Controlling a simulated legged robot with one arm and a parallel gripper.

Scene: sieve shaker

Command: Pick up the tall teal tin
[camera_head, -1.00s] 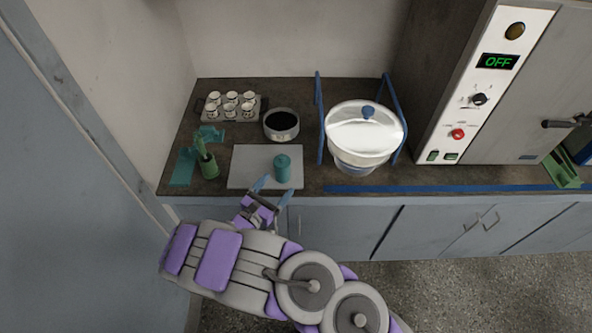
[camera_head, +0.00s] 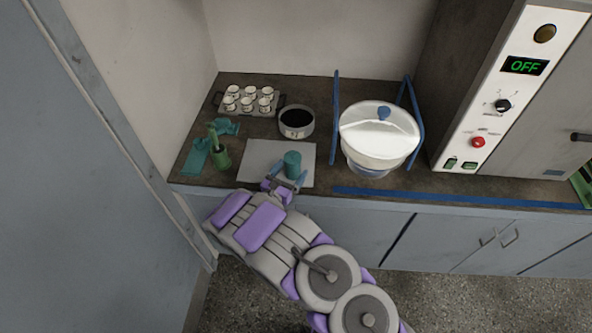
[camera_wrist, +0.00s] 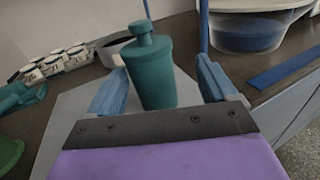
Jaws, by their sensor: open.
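The tall teal tin (camera_head: 292,163) stands upright on a grey mat (camera_head: 262,152) near the counter's front edge. In the wrist view the tin (camera_wrist: 152,75) shows a narrower neck and a knob on top. My gripper (camera_head: 287,175) is open at the near side of the tin. In the wrist view its blue fingers (camera_wrist: 160,88) spread to the left and right, with the tin between and slightly beyond them. I cannot tell whether either finger touches the tin. The tin's lower part is partly hidden by my gripper in the head view.
Left of the mat are a green container (camera_head: 221,160) and teal gloves (camera_head: 197,154). Behind stand a tray of small cups (camera_head: 273,108) and a dark-filled bowl (camera_head: 296,123).

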